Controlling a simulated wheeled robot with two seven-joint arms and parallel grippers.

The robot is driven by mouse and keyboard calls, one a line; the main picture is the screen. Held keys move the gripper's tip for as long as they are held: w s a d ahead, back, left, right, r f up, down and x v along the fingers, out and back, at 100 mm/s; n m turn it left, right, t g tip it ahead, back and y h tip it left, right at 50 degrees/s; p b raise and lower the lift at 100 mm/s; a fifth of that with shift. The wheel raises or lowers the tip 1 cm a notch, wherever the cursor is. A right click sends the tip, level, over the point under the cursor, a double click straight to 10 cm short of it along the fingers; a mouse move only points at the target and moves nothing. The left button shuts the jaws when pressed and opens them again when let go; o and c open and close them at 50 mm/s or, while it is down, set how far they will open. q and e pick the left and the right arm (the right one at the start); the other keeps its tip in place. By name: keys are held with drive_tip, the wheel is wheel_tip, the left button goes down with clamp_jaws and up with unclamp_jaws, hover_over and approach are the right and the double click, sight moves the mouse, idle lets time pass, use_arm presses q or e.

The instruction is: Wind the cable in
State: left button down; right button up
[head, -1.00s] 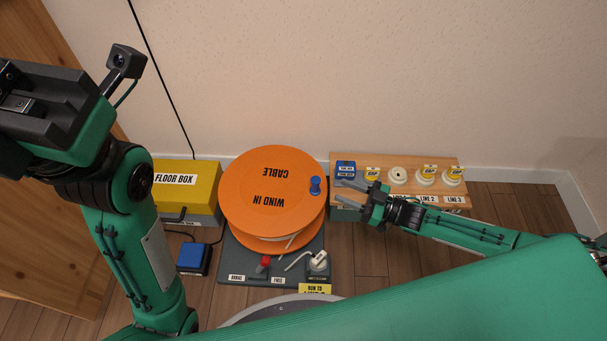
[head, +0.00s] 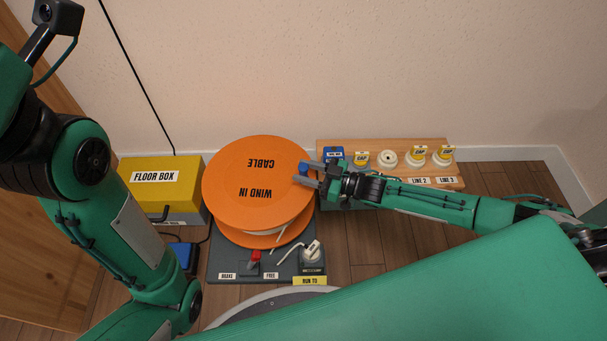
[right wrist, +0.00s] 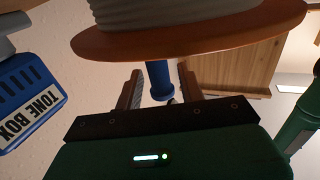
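The orange cable drum (head: 232,205), marked "CABLE" and "WIND IN", sits on a dark base plate (head: 286,270). Its blue crank knob (head: 304,168) stands near the right rim. My right gripper (head: 307,172) is at the knob. In the right wrist view, the fingers (right wrist: 160,92) lie on either side of the blue knob (right wrist: 158,78), with narrow gaps showing, so it is open around it. A red lever (head: 254,256) stands between the "BRAKE" and "FREE" labels. A pale plug (head: 313,250) is on the plate, and pale cable shows under the disc. My left gripper is out of view.
A yellow floor box (head: 135,192) stands left of the drum, with a blue box (head: 183,256) before it. A wooden board (head: 400,172) with capped sockets and a blue tone box (head: 333,153) stands right. The tone box also shows in the right wrist view (right wrist: 25,95).

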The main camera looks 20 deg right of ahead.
drive_tip(key=shift+w+a, duration=0.25)
drive_tip(key=shift+a, duration=0.1)
drive_tip(key=shift+c, duration=0.5)
clamp_jaws()
drive_tip(key=shift+w+d+r, duration=0.15)
drive_tip(key=shift+w+d, duration=0.05)
drive_tip(key=shift+w, duration=0.25)
drive_tip(key=shift+w+d+p, duration=0.15)
drive_tip(key=shift+w+p, duration=0.25)
drive_tip(key=shift+o, duration=0.5)
unclamp_jaws()
